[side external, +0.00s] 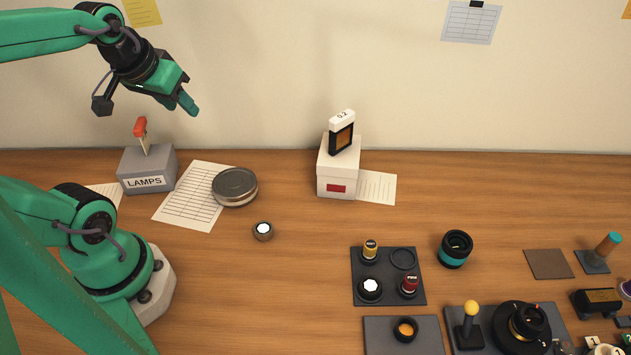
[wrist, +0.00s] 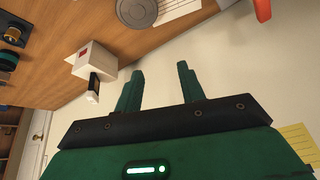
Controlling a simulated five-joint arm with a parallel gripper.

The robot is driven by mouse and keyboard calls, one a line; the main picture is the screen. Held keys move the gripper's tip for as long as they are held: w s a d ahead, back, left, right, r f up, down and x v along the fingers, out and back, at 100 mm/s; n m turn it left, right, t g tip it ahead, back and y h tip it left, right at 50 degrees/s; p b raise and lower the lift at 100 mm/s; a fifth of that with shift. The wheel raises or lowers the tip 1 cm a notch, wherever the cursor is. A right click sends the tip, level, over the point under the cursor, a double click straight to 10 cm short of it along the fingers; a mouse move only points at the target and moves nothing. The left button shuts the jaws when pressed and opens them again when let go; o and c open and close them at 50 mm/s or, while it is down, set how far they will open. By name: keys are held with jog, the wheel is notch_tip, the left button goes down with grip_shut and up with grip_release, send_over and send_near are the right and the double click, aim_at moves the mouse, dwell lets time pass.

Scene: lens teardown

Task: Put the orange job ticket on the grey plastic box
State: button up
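I cannot surely pick out an orange job ticket. A sliver of orange paper (side external: 627,9) shows at the top right corner of the side view, cut off by the edge. A grey box marked LAMPS (side external: 147,171), with a red-handled lever, stands at the left; whether it is the grey plastic box is unclear. My gripper (side external: 188,107) is high above the table, up and right of this box. In the wrist view my gripper (wrist: 160,75) has its fingers apart with nothing between them.
A round tin (side external: 235,187) lies partly on a printed sheet (side external: 189,205). Dark trays with lens parts (side external: 388,295) fill the front right. The table's middle is mostly clear.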

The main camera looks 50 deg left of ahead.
jog(key=d+m+h, duration=0.2)
jog(key=d+m, duration=0.2)
jog(key=d, duration=0.5)
jog(key=shift+s+d+r, duration=0.15)
jog(key=shift+s+r, duration=0.2)
jog(key=shift+r, duration=0.05)
